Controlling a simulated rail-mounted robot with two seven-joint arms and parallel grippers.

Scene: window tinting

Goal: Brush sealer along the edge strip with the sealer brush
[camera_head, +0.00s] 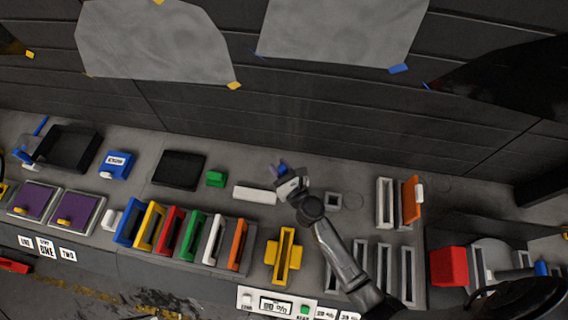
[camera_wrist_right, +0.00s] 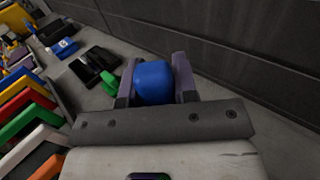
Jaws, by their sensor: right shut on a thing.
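My right gripper (camera_head: 282,168) is over the middle of the bench, near the back wall. In the right wrist view its two fingers (camera_wrist_right: 155,80) are shut on a blue rounded thing (camera_wrist_right: 154,84), which looks like the sealer brush's handle. The brush's bristles are hidden. In the head view only a little blue shows at the fingertips. A flat white strip (camera_head: 255,194) lies on the bench just left of the gripper. I cannot tell whether it is the edge strip. My left gripper is not in view.
A row of coloured frames, including a red one (camera_head: 171,232), stands in front. A yellow holder (camera_head: 285,256) and grey frames (camera_head: 385,202) stand near my right arm. The dark wall (camera_head: 330,115) rises behind.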

